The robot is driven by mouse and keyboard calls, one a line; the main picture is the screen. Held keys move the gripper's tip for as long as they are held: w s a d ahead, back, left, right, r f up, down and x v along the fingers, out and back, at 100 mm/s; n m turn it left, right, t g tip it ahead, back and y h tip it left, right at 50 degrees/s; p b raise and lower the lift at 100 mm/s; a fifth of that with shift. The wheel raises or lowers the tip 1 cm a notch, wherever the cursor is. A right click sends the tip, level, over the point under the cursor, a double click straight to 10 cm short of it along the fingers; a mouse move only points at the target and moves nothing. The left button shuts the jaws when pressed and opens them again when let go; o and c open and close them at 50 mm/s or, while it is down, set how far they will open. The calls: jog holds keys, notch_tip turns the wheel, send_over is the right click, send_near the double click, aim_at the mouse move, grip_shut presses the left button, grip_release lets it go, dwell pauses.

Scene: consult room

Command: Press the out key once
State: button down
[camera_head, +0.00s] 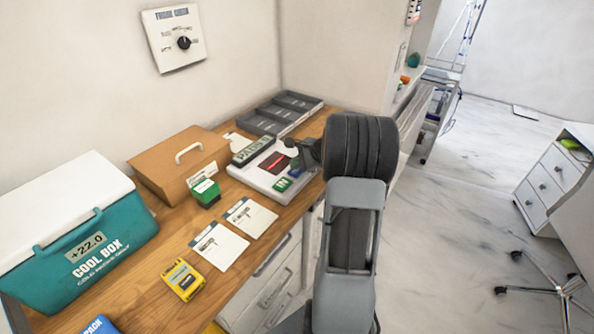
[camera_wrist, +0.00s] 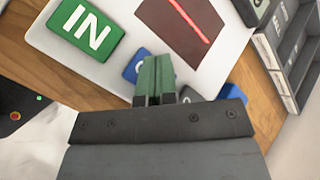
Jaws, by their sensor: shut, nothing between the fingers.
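The key unit is a white slab (camera_head: 262,181) on the wooden counter. In the wrist view its white top (camera_wrist: 118,12) carries a green IN key (camera_wrist: 87,28), which also shows in the head view (camera_head: 282,184). A blue key (camera_wrist: 133,66) with a white letter like an O is partly hidden behind my fingers; the rest of its word is covered. My gripper (camera_wrist: 154,62) is shut and empty, its fingertips overlapping the blue key in the picture. I cannot tell whether they touch it. In the head view my gripper (camera_head: 295,155) is over the unit's right side.
A dark red panel with a bright red line (camera_wrist: 185,28) lies beside the keys. A grey tray (camera_head: 281,114), brown box (camera_head: 178,163), green box (camera_head: 206,193), cards (camera_head: 219,247) and teal cool box (camera_head: 80,240) stand around. A dial panel (camera_head: 174,38) is on the wall.

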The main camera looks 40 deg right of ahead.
aim_at(297, 171)
jog(key=shift+f+b, duration=0.45)
jog(key=shift+f, duration=0.1)
dwell(0.5)
dwell(0.4)
jog(key=shift+r+p, duration=0.7)
jog(key=shift+r, duration=0.25)
jog(key=shift+r+p, duration=1.9)
jog(key=shift+r, duration=0.65)
